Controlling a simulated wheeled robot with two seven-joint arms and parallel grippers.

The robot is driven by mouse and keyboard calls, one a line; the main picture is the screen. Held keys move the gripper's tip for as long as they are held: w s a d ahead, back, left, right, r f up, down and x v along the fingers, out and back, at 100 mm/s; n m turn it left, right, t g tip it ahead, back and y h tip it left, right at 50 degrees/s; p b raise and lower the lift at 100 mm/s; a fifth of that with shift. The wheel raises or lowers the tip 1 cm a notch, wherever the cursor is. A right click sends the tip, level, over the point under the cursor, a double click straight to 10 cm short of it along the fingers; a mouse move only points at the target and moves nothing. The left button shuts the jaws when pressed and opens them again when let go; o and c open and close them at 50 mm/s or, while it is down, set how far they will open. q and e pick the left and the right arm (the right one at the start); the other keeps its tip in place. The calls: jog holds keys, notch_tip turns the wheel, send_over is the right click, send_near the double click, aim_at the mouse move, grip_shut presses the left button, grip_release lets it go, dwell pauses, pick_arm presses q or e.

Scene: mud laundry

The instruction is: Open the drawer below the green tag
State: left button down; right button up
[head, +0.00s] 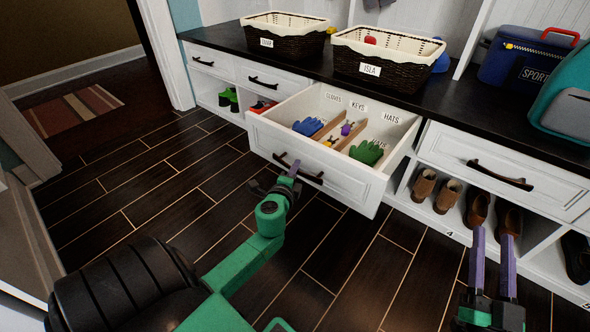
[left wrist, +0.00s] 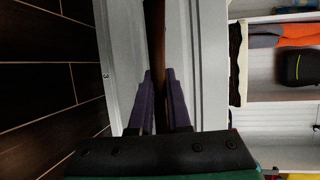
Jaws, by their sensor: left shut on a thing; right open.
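A white drawer (head: 350,188) in the middle of the bench is pulled well out, and its inside shows. My left gripper (head: 290,172) is shut on its dark handle (head: 312,176). In the left wrist view the purple fingers (left wrist: 158,80) close around the handle (left wrist: 154,30) in front of the white drawer front (left wrist: 195,60). Labels for keys and hats show inside the drawer; I cannot make out a green tag. My right gripper (head: 493,235) is open and empty, low at the right, in front of the shoe cubbies.
Wicker baskets (head: 385,85) stand on the dark bench top. The wooden floor (head: 150,180) at left is clear.

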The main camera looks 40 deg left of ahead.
pick_arm(q)
jog(key=shift+s+d, duration=0.1)
jog(key=shift+s, duration=0.25)
pick_arm(e)
jog(key=shift+s, duration=0.4)
pick_arm(q)
jog(key=c, duration=0.9)
grip_release()
